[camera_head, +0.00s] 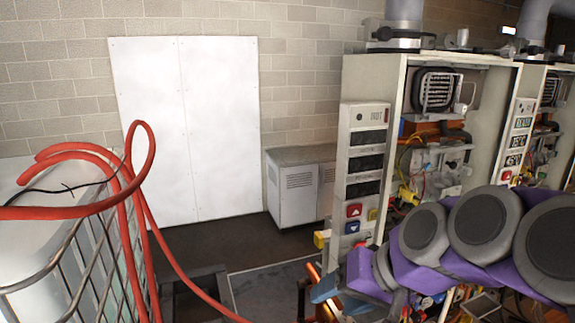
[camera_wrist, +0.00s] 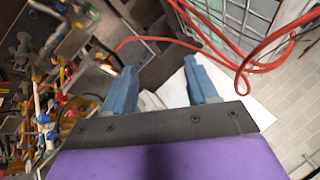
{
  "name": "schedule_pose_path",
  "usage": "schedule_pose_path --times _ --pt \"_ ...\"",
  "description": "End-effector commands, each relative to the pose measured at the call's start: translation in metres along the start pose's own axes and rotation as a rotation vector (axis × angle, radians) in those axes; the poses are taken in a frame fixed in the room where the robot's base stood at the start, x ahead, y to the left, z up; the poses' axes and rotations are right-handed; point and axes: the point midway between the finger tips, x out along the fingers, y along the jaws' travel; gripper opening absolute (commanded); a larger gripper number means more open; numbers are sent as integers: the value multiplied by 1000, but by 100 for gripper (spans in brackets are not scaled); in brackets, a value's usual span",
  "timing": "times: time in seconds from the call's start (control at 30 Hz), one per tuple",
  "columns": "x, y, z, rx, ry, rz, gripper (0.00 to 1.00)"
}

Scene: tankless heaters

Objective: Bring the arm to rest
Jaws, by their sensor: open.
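My gripper (camera_wrist: 158,82) shows in the wrist view with its two blue fingers spread apart and nothing between them. In the head view my purple and grey arm crosses the lower right, in front of the heater cabinet. My gripper (camera_head: 335,284) is at the arm's left end there, low and near the cabinet's base. Its fingertips are partly hard to make out in that view. I cannot tell whether the arm touches the cabinet.
An open tankless heater cabinet (camera_head: 365,149) stands at the right, with a second one behind it. Red hoses (camera_head: 137,240) hang over a wire cage (camera_head: 62,262) at the left. A low grey cabinet (camera_head: 298,193) stands by the wall. Some floor between is clear.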

Motion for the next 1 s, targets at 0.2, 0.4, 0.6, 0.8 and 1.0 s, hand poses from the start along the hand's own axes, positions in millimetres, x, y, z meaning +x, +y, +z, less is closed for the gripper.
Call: schedule_pose_path --times 0.2,0.4,0.6,0.8,1.0 --pt "79 68 123 -44 -238 227 58" --pt "111 137 220 -44 -420 417 58" --pt "116 176 271 -27 -522 521 58" --pt "115 182 279 -23 -539 540 58" --pt "115 181 279 -23 -538 538 58"
